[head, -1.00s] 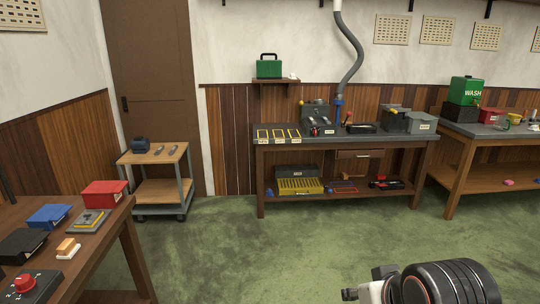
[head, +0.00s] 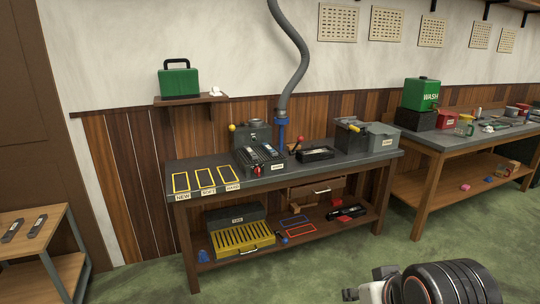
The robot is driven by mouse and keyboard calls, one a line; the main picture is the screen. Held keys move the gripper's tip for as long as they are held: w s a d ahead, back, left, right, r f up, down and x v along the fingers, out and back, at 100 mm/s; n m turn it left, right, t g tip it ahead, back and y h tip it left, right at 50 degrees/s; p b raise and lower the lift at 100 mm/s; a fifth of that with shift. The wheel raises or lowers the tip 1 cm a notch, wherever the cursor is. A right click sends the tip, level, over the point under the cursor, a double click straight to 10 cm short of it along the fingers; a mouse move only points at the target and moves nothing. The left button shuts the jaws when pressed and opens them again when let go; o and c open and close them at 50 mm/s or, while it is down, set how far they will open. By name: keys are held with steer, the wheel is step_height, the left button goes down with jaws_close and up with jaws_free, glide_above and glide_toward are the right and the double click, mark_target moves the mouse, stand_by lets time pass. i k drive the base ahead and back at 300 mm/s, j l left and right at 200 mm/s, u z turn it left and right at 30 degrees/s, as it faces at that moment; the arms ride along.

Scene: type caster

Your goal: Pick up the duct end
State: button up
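The duct end is a blue nozzle (head: 282,130) at the bottom of a grey flexible duct (head: 298,45) that hangs down the wall. It is upright above the back of the grey-topped workbench (head: 215,166), behind a dark device with a red knob. I cannot tell whether it touches the bench or a holder. My gripper (head: 350,294) shows only in part at the bottom edge, well in front of the bench and far from the duct end. Its fingers are too small and cut off to tell open from shut.
A dark tray (head: 316,154) and a grey box (head: 382,137) stand on the bench right of the duct end. Yellow-outlined slots (head: 205,179) lie at its left. A second bench (head: 450,141) stands right, a small cart (head: 25,224) left. The green floor (head: 330,268) in front is clear.

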mark_target(281, 114)
steer(key=i+l+z, duration=0.3)
steer(key=i, duration=1)
steer(key=i+z, duration=0.3)
steer(key=i, duration=1)
